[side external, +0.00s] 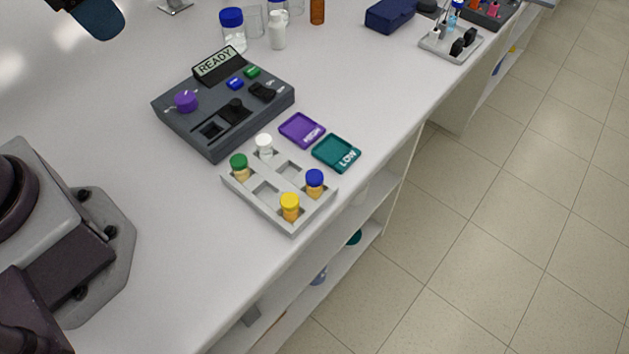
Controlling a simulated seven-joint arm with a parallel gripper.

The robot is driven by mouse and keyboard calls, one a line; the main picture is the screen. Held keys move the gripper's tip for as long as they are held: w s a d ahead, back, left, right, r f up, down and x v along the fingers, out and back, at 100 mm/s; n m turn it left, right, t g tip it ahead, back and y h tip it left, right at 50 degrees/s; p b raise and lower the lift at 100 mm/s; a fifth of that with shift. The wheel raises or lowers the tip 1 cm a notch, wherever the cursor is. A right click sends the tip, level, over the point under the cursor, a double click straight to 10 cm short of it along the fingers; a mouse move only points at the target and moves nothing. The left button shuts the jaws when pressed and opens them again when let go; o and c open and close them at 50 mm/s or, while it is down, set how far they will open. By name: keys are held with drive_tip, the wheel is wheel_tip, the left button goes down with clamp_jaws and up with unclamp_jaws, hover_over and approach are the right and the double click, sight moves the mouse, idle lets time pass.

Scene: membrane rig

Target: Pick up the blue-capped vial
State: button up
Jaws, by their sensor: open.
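The blue-capped vial (315,184) stands upright in the right corner slot of a light grey rack (262,211). Its body below the cap is amber. A yellow-capped vial (290,207), a green-capped vial (239,166) and a white-capped vial (264,146) stand in other slots of the same rack. Some slots between them are empty. My gripper is not in view; only my base shows at the left edge.
A dark device (222,108) with a READY display stands behind the rack. A purple tray (302,130) and a teal tray (337,153) marked LOW lie beside the rack. A larger blue-capped bottle (233,32) stands at the back. The bench's front edge runs close to the rack.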

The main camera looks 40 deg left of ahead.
drive_tip(key=w+d+f+m+g, duration=0.2)
drive_tip(key=w+d+f+m, duration=0.3)
drive_tip(key=w+d, duration=0.15)
drive_tip(key=m+g, duration=0.1)
drive_tip(key=m, duration=1.4)
hover_over(315, 176)
drive_tip(key=f, duration=1.7)
drive_tip(key=shift+s+d+f, duration=0.15)
drive_tip(key=shift+d+f, duration=0.1)
drive_tip(key=shift+f, duration=0.1)
drive_tip(key=shift+a+f, duration=0.15)
drive_tip(key=shift+f, duration=1.2)
drive_tip(key=shift+a+f, duration=0.1)
drive_tip(key=shift+f, duration=1.25)
drive_tip(key=shift+c, duration=0.2)
drive_tip(key=c, duration=0.6)
